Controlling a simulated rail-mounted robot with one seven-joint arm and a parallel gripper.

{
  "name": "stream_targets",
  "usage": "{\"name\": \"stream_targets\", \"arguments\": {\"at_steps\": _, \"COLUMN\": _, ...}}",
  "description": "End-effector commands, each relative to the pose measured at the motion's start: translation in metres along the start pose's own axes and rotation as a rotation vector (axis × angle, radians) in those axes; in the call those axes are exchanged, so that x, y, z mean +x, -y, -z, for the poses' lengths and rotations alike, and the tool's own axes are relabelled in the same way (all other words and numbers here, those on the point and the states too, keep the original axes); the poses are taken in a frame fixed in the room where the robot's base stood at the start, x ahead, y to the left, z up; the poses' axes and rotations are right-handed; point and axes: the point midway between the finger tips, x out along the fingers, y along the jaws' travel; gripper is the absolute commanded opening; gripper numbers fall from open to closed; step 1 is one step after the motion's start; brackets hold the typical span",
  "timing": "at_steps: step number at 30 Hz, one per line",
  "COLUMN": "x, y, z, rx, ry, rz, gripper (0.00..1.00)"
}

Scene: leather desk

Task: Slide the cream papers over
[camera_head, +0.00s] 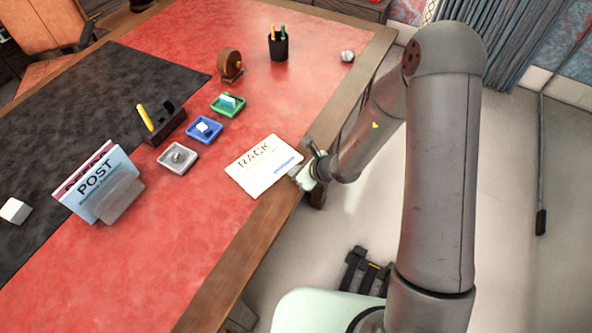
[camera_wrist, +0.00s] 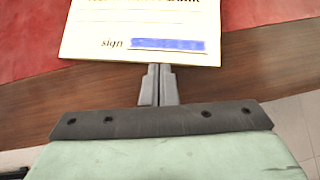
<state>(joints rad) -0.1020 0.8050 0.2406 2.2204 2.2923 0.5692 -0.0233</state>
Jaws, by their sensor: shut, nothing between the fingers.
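The cream papers (camera_head: 262,168) lie flat on the red leather near the desk's right edge, with the heading "RACK" and a blue strip. In the wrist view the papers (camera_wrist: 140,30) show a "sign" line beside the blue strip, and their near edge lies by the wooden border. My gripper (camera_head: 298,175) is at the papers' right end, over the wooden edge. In the wrist view my gripper (camera_wrist: 158,72) is shut and empty, its fingertips at the papers' near edge. I cannot tell whether they touch the papers.
A grey tray (camera_head: 190,158), a blue tray (camera_head: 219,134) and a green tray (camera_head: 241,108) stand left of and beyond the papers. A "POST" letter holder (camera_head: 122,200) stands at left. A pen cup (camera_head: 278,48) and a brown tape-like dispenser (camera_head: 230,66) stand farther back. Red leather nearer the camera is clear.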

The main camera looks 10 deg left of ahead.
Motion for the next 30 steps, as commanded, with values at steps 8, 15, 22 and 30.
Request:
{"name": "stream_targets", "arguments": {"at_steps": 8, "x": 0.027, "y": 0.000, "z": -0.024, "rx": -0.003, "ry": 0.001, "rz": 0.000, "gripper": 0.00}}
{"name": "stream_targets", "arguments": {"at_steps": 15, "x": 0.027, "y": 0.000, "z": -0.027, "rx": 0.000, "ry": -0.001, "rz": 0.000, "gripper": 0.00}}
{"name": "stream_targets", "arguments": {"at_steps": 22, "x": 0.024, "y": 0.000, "z": -0.022, "rx": 0.000, "ry": -0.002, "rz": 0.000, "gripper": 0.00}}
{"name": "stream_targets", "arguments": {"at_steps": 30, "x": -0.015, "y": 0.002, "z": 0.000, "rx": -0.004, "ry": 0.003, "rz": 0.004, "gripper": 0.00}}
